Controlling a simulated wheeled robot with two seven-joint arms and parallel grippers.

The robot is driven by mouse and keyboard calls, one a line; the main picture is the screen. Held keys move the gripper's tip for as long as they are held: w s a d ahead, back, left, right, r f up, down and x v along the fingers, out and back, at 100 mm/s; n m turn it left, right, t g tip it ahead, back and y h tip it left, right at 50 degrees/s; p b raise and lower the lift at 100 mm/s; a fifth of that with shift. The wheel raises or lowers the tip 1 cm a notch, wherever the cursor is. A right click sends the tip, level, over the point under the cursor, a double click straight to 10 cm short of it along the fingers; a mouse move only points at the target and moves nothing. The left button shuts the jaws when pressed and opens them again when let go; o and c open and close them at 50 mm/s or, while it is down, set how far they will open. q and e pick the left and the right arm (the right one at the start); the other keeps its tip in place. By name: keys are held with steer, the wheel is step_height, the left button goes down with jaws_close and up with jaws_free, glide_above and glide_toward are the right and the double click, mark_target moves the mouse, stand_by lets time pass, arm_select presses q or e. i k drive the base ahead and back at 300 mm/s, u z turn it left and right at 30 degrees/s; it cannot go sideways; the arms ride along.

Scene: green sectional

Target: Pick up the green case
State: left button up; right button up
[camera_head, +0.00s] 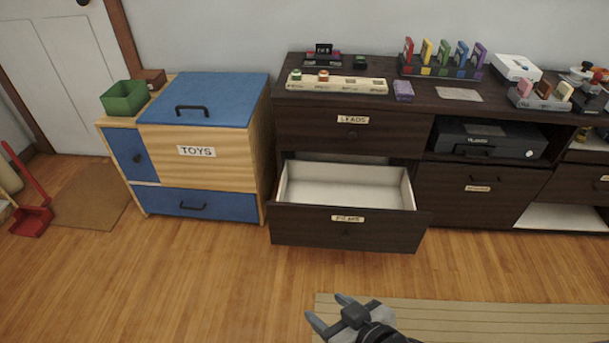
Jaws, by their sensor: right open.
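Several coloured upright cases stand in a dark rack (440,71) on the dark cabinet top; a green case (444,54) is in the middle of the row, between yellow and blue ones. A small dark green item (360,62) lies farther left on the same top; I cannot tell what it is. An open green box (124,98) sits on the toy chest at the left. My right gripper (329,310) is open and empty at the bottom, over the floor near the striped rug, well apart from all of these. My left gripper is not in view.
An open, empty drawer (346,187) labelled FILMS juts out from the dark cabinet (352,133). The blue and wood TOYS chest (196,130) stands left of it. A red dustpan (32,221) is at far left. The wooden floor in front is clear, with a striped rug (480,320).

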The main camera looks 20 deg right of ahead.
mark_target(444, 49)
steer(key=z, duration=2.55)
steer(key=i, duration=3.45)
steer(key=u, duration=3.85)
